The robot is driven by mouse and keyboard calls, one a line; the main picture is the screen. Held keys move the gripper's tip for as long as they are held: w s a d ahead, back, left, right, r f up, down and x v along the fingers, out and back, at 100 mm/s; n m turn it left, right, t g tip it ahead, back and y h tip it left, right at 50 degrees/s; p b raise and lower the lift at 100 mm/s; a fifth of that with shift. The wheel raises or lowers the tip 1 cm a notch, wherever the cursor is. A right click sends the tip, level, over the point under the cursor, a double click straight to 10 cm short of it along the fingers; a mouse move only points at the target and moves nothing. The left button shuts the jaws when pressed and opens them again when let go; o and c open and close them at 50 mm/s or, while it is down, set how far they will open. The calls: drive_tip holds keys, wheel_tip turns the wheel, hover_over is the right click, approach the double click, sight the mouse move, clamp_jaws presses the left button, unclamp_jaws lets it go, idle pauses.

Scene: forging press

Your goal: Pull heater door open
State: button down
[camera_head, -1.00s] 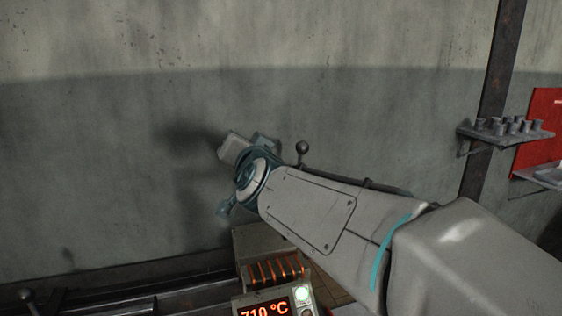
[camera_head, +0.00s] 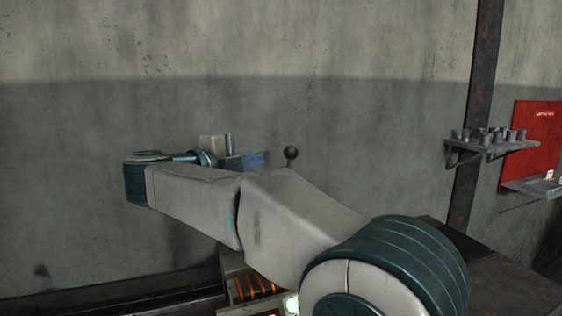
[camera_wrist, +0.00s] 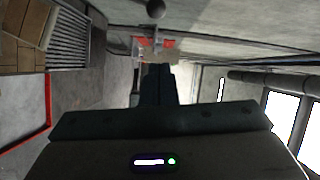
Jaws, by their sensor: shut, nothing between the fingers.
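The heater (camera_head: 252,287) stands low in the middle of the head view, with glowing orange slots and a green light. My arm covers most of it, and I cannot make out its door. A dark ball knob (camera_head: 291,152) rises behind my arm; a ball also shows at the top edge of the wrist view (camera_wrist: 156,8). What the knob belongs to is hidden. My gripper (camera_head: 258,160) is just left of the knob in the head view, apart from it. In the wrist view its fingers (camera_wrist: 158,72) are together and empty.
A shelf with several small grey pieces (camera_head: 490,140) and a red board (camera_head: 537,140) are at the right, beside a dark post (camera_head: 472,150). A concrete wall (camera_head: 100,130) stands behind. The wrist view shows a slatted grate (camera_wrist: 68,40) at upper left.

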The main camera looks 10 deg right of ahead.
sight(286, 156)
drive_tip(key=w+a+f+p+x, duration=0.1)
drive_tip(key=w+p+x, duration=0.1)
drive_tip(key=x, duration=1)
drive_tip(key=shift+w, duration=0.25)
drive_tip(key=shift+r+p, duration=0.1)
drive_tip(key=shift+p, duration=0.25)
